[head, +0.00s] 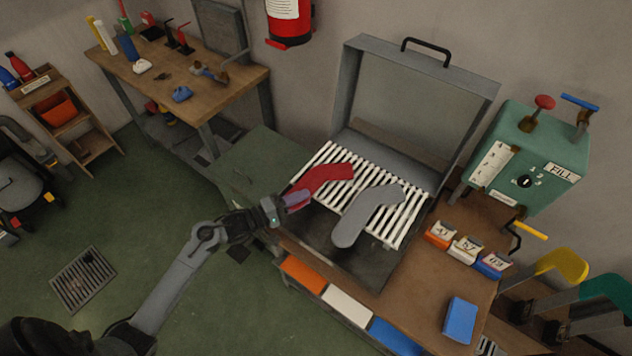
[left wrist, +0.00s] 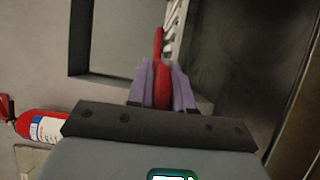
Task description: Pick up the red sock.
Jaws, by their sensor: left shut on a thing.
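The red sock (head: 326,176) lies over the left part of the white slatted rack (head: 411,222), inside the open grey box. My left gripper (head: 296,199) reaches in from the left and is shut on the sock's near left end. In the left wrist view the red sock (left wrist: 160,72) is pinched between the two purple fingers of the gripper (left wrist: 162,88). From these views I cannot tell whether the sock is lifted clear of the slats. My right gripper is not in view.
A grey sock (head: 366,212) lies on the rack just right of the red one. The box's raised lid (head: 415,90) stands behind. A green machine (head: 532,150) stands at the right. Labelled blocks (head: 465,248) and a blue block (head: 459,320) sit on the bench's right side.

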